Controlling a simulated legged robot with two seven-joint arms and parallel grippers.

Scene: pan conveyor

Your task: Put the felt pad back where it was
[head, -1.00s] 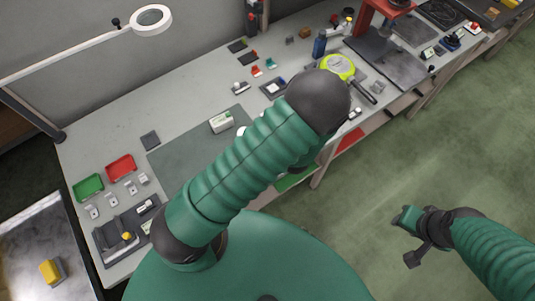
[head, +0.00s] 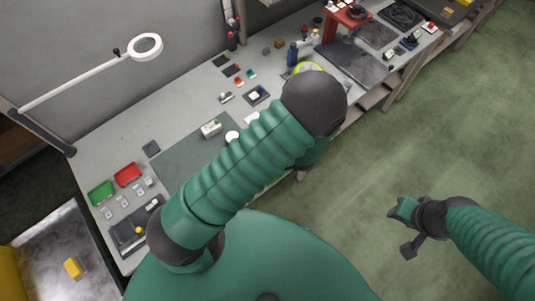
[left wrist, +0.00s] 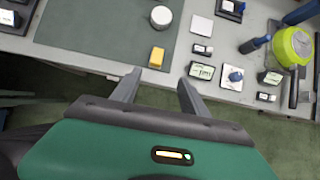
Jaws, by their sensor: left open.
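Green (head: 102,193) and red (head: 127,174) trays and a dark organiser (head: 137,232) occupy the bench's left end. A lamp arm (head: 85,82) reaches over the back. A yellow-green round tool (left wrist: 293,45) and several small parts lie right of the mat. The right-hand floor is clear.

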